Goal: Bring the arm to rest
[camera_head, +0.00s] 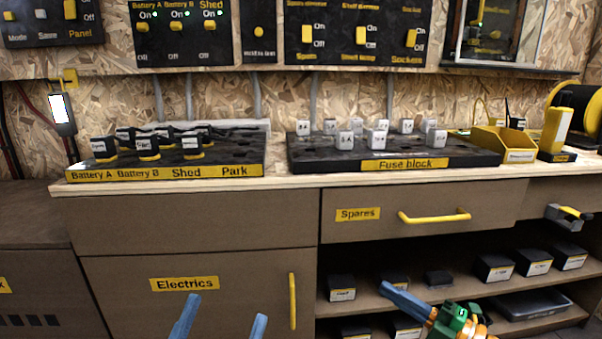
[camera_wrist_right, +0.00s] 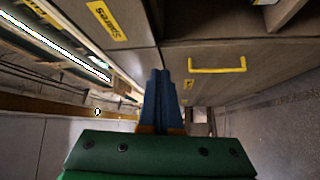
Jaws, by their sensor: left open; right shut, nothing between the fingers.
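My left gripper (camera_head: 227,307) is at the bottom of the head view, its two blue fingers apart and empty, in front of the Electrics cabinet door (camera_head: 225,310). My right gripper (camera_head: 385,289) is lower right of centre, in front of the open shelves, its blue fingers together. The right wrist view shows the same fingers (camera_wrist_right: 160,75) closed against each other with nothing between them. Most of my left arm is out of frame.
The worktop edge (camera_head: 290,182) runs above both grippers. The Spares drawer (camera_head: 375,232) is shut, with a protruding yellow handle (camera_head: 434,217). Shelves (camera_head: 460,290) hold several small black boxes. The fuse block (camera_head: 470,157) and a yellow bin (camera_head: 500,143) stand on the worktop.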

